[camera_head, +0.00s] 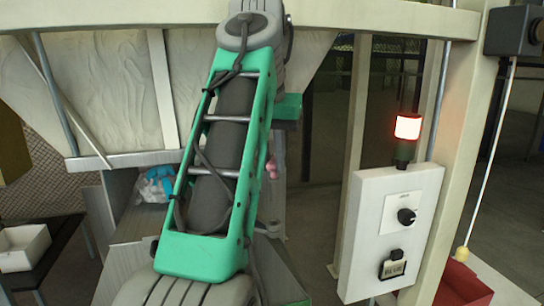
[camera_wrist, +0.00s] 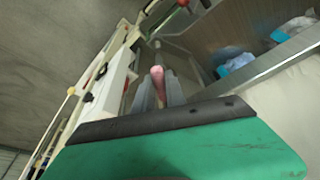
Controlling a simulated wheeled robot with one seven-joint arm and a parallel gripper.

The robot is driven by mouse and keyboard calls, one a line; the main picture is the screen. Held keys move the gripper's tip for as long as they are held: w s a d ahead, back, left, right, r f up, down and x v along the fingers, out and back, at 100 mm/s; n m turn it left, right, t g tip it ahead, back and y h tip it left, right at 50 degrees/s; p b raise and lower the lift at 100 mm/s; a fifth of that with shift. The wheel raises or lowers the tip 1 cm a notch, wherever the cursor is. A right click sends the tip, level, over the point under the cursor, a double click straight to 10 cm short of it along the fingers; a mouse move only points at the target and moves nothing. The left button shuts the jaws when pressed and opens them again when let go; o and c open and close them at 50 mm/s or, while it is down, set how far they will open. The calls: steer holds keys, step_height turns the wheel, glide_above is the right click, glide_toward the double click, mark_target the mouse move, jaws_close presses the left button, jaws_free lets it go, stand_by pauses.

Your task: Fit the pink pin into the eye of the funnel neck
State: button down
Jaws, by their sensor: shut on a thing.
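The pink pin (camera_wrist: 158,78) is between the two grey fingers of my gripper (camera_wrist: 158,94) in the wrist view, pointing away from the camera. A small pink part of it (camera_head: 272,168) shows past the right edge of my green arm in the head view. My gripper is shut on the pin; in the head view my arm hides most of it. The pale funnel (camera_head: 110,85) hangs at the upper left of the head view, partly behind my arm. I cannot make out its neck or the eye in either view.
Blue and white bags (camera_head: 155,187) lie in a grey metal bay below the funnel. A white control box (camera_head: 390,235) with a knob and a lit red lamp (camera_head: 408,127) stands right. A white tray (camera_head: 24,247) sits far left, a red bin (camera_head: 462,285) lower right.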

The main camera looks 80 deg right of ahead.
mark_target(273, 180)
steer(key=shift+f+b, duration=1.15)
steer(key=shift+f, duration=0.65)
steer(key=shift+f+b, duration=2.1)
steer(key=shift+f, duration=1)
steer(key=c, duration=1.3)
jaws_free()
steer(key=shift+r, duration=0.1)
steer(key=p+v, duration=0.6)
steer(key=v, duration=0.2)
steer(key=shift+p, duration=0.4)
